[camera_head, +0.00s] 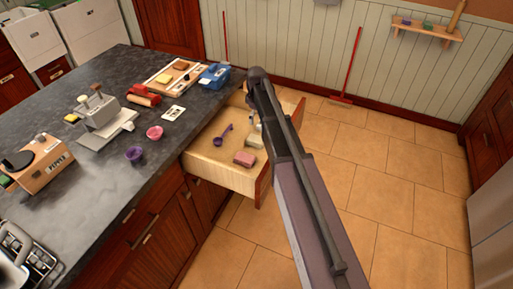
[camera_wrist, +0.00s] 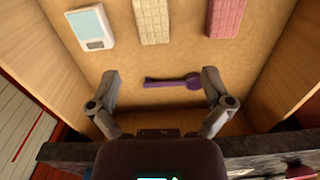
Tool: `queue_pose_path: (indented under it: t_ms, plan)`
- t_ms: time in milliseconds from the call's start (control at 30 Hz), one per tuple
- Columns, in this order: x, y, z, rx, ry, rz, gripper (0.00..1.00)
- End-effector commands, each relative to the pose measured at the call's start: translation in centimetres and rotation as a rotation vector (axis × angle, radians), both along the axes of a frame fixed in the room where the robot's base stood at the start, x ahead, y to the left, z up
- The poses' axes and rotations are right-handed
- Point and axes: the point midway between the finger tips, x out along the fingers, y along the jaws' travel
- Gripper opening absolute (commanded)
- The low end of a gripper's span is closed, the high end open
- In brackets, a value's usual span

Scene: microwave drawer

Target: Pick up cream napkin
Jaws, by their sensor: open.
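The cream napkin (camera_wrist: 152,20) is a pale, ribbed folded block lying in the open drawer, cut by the top edge of the wrist view. In the head view the cream napkin (camera_head: 254,140) is partly covered by my arm. My gripper (camera_wrist: 160,76) is open and empty over the drawer, with its fingers spread either side of a purple spoon (camera_wrist: 172,82). The napkin lies beyond the fingertips, apart from them.
A pink folded block (camera_wrist: 226,18) lies right of the napkin and a white-and-blue device (camera_wrist: 91,27) lies left of it. The drawer's wooden walls (camera_head: 222,179) close in around them. A dark countertop (camera_head: 75,190) with many items stands beside the drawer.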

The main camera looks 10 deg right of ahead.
Motion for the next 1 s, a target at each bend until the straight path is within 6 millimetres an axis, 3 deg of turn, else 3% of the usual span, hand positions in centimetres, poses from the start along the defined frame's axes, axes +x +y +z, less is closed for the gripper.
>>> queue_pose_path:
  t_ms: [33,167,633,1000]
  plan:
    - [1.0,0.0,-0.7,0.0,0.0,0.021,1.0]
    - [1.6,0.0,-0.8,0.0,0.0,0.053,1.0]
    - [1.6,-0.1,-1.1,0.0,0.0,0.054,1.0]
    - [1.6,-0.2,-3.6,0.0,0.0,0.053,1.0]
